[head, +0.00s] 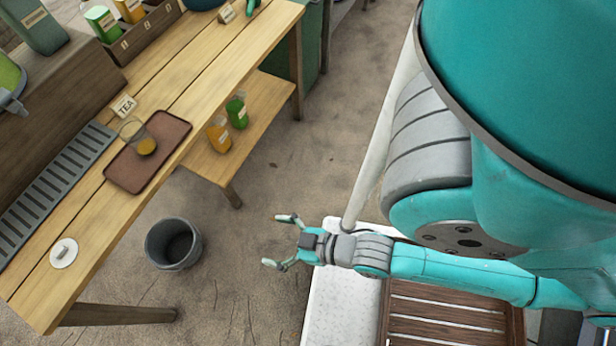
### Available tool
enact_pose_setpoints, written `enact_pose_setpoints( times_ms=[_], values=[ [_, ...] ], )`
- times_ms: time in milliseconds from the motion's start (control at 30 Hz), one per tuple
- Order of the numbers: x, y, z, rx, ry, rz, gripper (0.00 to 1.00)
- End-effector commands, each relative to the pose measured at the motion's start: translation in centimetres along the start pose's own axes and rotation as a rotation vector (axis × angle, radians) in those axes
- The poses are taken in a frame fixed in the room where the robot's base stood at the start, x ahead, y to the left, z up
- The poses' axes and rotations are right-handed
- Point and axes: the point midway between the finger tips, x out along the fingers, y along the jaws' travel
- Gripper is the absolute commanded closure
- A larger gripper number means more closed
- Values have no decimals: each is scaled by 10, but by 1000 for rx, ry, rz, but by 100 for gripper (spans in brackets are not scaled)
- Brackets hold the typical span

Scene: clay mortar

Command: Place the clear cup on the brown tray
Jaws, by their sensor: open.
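The clear cup (135,131) stands on the brown tray (126,174), near the tray's upper left part. Something orange-yellow shows at its lower end; I cannot tell whether it is a drink inside. The tray lies on the wooden table, beside a grey slatted grate. My gripper (277,241) is open and empty. It is out over the floor, to the right of the table and well apart from the cup and tray.
A grey bucket (173,244) stands on the floor between table and gripper. A TEA sign (124,106) stands behind the tray. A lower shelf (246,125) holds an orange and a green container. A white disc (64,253) lies near the table's front end.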

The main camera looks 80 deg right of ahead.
Motion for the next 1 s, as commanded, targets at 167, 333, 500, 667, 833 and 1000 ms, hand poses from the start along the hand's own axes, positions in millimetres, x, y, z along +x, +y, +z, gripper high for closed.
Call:
enact_pose_setpoints(
  times_ms=[167,333,500,667,833,1000],
  values=[
    [-59,-5,-18,-4,67,-29,7],
    [-92,-7,-36,-6,118,-50,7],
    [-103,-7,-43,-5,136,-59,7],
    [-103,-7,-43,-4,138,-59,7],
    [-103,-7,-43,-5,138,-59,7],
    [-103,-7,-43,-5,138,-59,50]
  ],
)
